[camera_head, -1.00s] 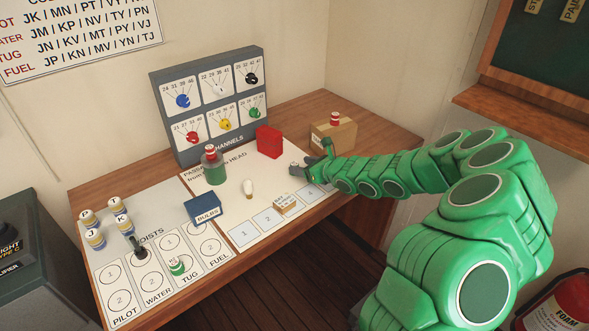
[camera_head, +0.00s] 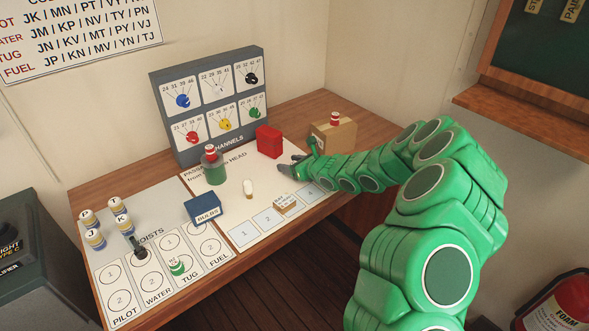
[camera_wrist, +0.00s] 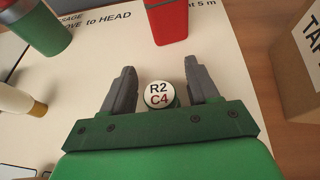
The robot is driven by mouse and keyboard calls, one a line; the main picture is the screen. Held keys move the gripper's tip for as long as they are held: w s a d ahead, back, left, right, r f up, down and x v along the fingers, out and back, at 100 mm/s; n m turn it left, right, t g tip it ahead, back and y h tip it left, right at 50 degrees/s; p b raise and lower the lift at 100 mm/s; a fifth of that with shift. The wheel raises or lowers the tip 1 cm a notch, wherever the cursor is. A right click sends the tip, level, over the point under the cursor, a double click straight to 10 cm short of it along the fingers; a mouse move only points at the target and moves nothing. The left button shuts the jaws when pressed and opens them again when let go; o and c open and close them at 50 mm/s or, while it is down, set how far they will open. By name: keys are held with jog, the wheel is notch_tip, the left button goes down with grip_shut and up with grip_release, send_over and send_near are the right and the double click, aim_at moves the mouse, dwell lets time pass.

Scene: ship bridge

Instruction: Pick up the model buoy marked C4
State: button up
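The model buoy marked C4 (camera_wrist: 158,95) shows in the wrist view as a round white top reading "R2" in black and "C4" in red, with a sliver of green beneath. It sits between the two fingers of my gripper (camera_wrist: 162,86), with a gap visible on either side. The fingers are open. In the head view my gripper (camera_head: 292,167) is low over the white sheet, right of the bulb and in front of the red box. I cannot make out the C4 buoy in that view.
The red box (camera_head: 268,141) stands just beyond my gripper. A cardboard box (camera_head: 341,136) with a red-topped item is to the right. A green container (camera_head: 214,171), a white bulb (camera_head: 248,188) and a blue BULBS box (camera_head: 204,209) are to the left.

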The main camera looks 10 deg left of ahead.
jog(key=c, duration=0.9)
jog(key=shift+r, duration=0.1)
jog(key=shift+r, duration=0.65)
jog(key=shift+s+d+r, duration=0.7)
jog(key=shift+s+r, duration=1.2)
jog(key=shift+s, duration=0.35)
jog(key=shift+s+d+r, duration=0.7)
jog(key=shift+s+r, duration=1.2)
jog(key=shift+s, duration=0.3)
jog(key=shift+s+d+r, duration=0.7)
jog(key=shift+s+r, duration=1.2)
jog(key=shift+s, duration=0.35)
